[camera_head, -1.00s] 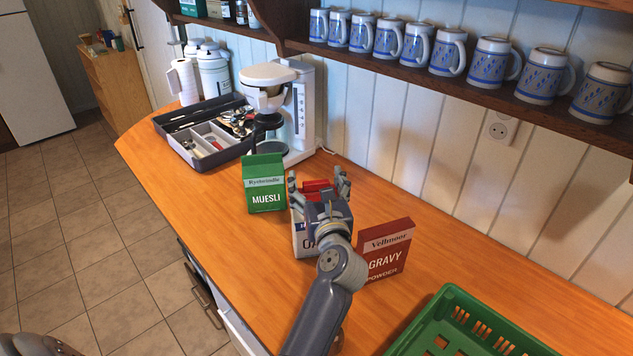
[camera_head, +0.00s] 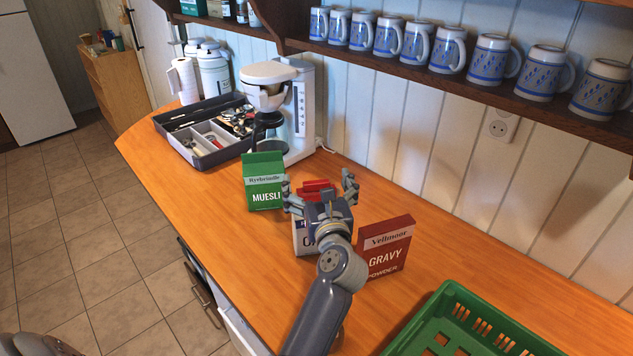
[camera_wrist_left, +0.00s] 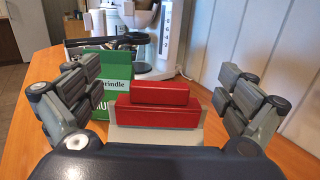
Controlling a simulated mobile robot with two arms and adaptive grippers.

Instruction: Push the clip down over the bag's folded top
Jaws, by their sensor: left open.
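The red clip (camera_head: 316,186) sits at the top of the white and blue bag (camera_head: 301,238), which stands upright on the counter. In the left wrist view the red clip (camera_wrist_left: 160,106) shows as two stacked red bars, with a pale strip of the bag (camera_wrist_left: 150,134) below it. I cannot tell how far down the folded top the clip reaches. My left gripper (camera_head: 317,182) is open, with a finger on each side of the clip and a clear gap to it on both sides. The gripper hides much of the bag. My right gripper is not in view.
A green muesli carton (camera_head: 264,183) stands close on the left and a red gravy box (camera_head: 386,250) on the right. A green crate (camera_head: 420,325) is at the front right. A utensil tray (camera_head: 240,152) and coffee machine (camera_head: 301,110) stand farther back.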

